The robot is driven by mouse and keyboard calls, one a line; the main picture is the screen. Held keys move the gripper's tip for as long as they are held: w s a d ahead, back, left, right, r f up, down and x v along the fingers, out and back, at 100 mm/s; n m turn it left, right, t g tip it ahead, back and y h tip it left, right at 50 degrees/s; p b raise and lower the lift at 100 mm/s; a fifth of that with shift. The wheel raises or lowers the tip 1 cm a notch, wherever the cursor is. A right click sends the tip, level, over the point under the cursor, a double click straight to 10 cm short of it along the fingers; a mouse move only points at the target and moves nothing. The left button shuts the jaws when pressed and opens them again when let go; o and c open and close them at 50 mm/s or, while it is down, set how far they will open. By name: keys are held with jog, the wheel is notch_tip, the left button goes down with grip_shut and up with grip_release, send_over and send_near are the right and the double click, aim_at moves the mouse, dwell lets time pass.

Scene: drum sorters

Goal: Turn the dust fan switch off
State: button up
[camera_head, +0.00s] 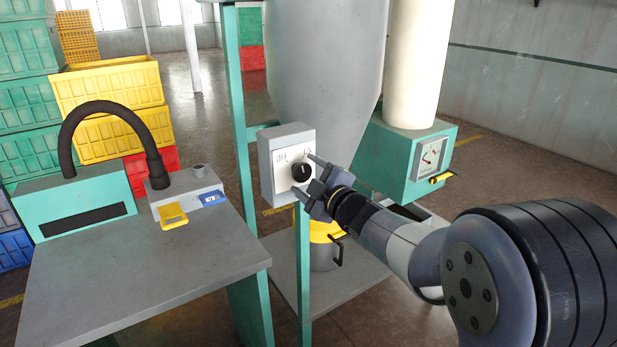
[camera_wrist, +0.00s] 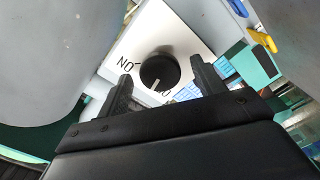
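A black round knob (camera_head: 302,172) sits on the white face of a grey switch box (camera_head: 268,170) fixed to a green post. In the head view, OFF is printed left above the knob and a partly covered label is at its right. In the wrist view the knob (camera_wrist: 159,71) shows a white mark pointing down, towards a label mostly hidden; ON appears upside down at its upper left. My gripper (camera_head: 309,178) is open, with its fingers apart on either side of the knob in the wrist view (camera_wrist: 161,72). I cannot tell whether they touch it.
A grey table (camera_head: 140,265) at left carries a green machine with a black hose (camera_head: 110,108) and a small box with yellow and blue switches (camera_head: 211,198). A green gauge box (camera_head: 405,165) stands at right behind my arm. Yellow crates (camera_head: 110,88) are stacked behind.

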jog(key=c, duration=1)
jog(key=shift+o, duration=0.2)
jog(key=shift+f+b, duration=0.1)
jog(key=shift+b, duration=0.35)
jog(key=shift+n+b, duration=0.3)
jog(key=shift+n, duration=0.1)
jog(key=shift+f+n+b, duration=0.1)
jog(key=shift+n+b, duration=0.9)
jog(key=shift+b, duration=0.15)
jog(key=shift+n+b, duration=1.35)
jog(key=shift+n, duration=0.45)
jog(key=shift+r, duration=0.2)
jog(key=o, duration=1)
